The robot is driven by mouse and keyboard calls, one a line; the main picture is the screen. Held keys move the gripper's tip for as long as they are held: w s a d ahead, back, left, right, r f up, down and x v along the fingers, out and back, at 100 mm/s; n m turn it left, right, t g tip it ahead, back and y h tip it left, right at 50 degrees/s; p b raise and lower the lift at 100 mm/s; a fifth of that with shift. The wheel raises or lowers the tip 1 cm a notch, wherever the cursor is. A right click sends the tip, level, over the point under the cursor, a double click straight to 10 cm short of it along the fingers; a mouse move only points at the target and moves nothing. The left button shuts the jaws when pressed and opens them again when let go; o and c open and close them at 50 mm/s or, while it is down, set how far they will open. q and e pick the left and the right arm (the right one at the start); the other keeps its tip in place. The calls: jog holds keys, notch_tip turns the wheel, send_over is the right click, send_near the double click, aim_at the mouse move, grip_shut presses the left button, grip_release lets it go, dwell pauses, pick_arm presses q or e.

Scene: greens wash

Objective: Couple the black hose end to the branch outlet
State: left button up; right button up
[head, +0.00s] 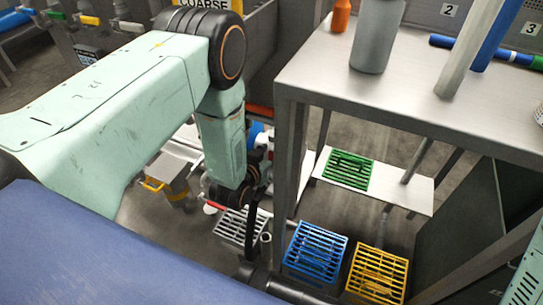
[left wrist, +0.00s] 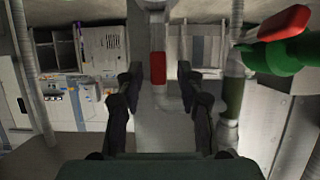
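My left arm reaches down in the head view, with its dark gripper (head: 245,205) beside the steel table, above the floor crates. In the left wrist view the left gripper (left wrist: 158,100) is open, with its two dark fingers apart and nothing held between them. A grey pipe with a red section (left wrist: 158,68) shows ahead, in line with the gap between the fingers. A green valve body with a red handle (left wrist: 285,45) is at upper right in the wrist view. I cannot tell the black hose end or the branch outlet for certain. My right gripper is not in view.
The steel table (head: 420,92) stands right of the left arm, holding a grey cylinder (head: 378,35) and an orange bottle (head: 341,15). A green crate (head: 348,170) is on its lower shelf. Grey (head: 238,229), blue (head: 315,252) and yellow (head: 376,277) crates sit low nearby.

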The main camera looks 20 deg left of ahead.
pick_arm(q)
jog(key=shift+w+d, duration=0.1)
jog(key=shift+w, duration=0.15)
grip_shut()
jog(key=shift+f, duration=0.1)
dwell(0.3)
